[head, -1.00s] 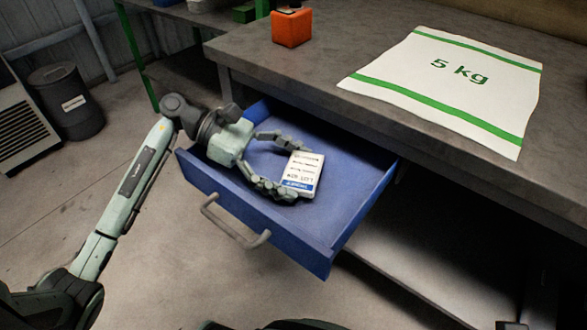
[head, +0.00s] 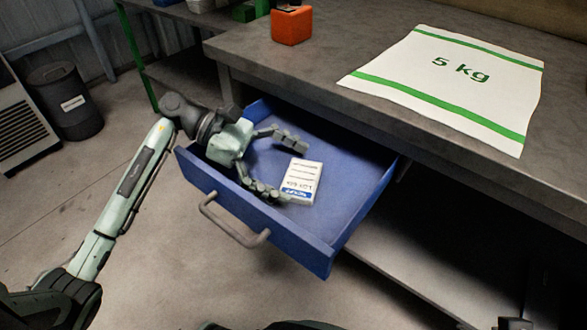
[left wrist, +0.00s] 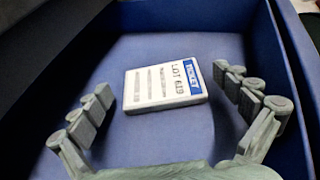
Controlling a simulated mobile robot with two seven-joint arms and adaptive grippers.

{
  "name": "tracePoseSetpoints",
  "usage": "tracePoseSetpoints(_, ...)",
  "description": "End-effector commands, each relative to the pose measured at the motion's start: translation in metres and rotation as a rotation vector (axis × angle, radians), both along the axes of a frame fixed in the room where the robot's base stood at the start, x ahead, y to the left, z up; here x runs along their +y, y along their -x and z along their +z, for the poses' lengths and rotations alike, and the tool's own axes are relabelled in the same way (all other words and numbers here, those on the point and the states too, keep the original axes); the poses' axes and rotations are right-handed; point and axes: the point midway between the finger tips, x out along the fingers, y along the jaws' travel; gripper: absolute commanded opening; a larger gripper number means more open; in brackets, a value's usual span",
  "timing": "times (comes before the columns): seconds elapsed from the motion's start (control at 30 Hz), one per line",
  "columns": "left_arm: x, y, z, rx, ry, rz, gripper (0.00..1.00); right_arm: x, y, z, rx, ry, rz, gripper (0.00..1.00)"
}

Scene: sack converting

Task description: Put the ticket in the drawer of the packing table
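The ticket (head: 301,182) is a small white block with a blue band and printed text. It lies on the floor of the open blue drawer (head: 345,195) of the packing table (head: 290,75). My left gripper (head: 280,165) is inside the drawer with its fingers spread, just left of the ticket. In the left wrist view the ticket (left wrist: 165,85) lies flat between and beyond the two open fingers (left wrist: 165,105), with a gap on each side. My right gripper does not show.
An orange box (head: 291,26) stands at the table's back left. A flat white sack (head: 450,90) marked 5 kg lies on the table top. The drawer handle (head: 234,222) sticks out in front. A dark bin (head: 65,102) stands on the floor at left.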

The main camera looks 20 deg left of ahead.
Motion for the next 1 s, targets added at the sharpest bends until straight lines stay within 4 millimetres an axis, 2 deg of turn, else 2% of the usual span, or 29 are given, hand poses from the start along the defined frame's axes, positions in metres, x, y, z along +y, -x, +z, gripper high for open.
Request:
tracePoseSetpoints(0.27,0.000,0.000,0.002,0.000,0.001,0.000,1.00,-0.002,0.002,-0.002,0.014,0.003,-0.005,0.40)
tracePoseSetpoints(0.53,0.003,0.000,0.017,0.001,0.000,0.001,1.00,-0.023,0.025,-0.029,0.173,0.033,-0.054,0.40)
tracePoseSetpoints(0.6,0.024,0.000,0.018,-0.001,-0.008,0.004,1.00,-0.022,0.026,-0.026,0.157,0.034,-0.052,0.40)
tracePoseSetpoints(0.83,0.073,0.003,0.040,0.000,-0.005,0.002,1.00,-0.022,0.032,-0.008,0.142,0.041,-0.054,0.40)
tracePoseSetpoints(1.0,0.098,0.004,0.051,0.001,-0.002,0.001,1.00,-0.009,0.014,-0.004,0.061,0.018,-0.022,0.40)
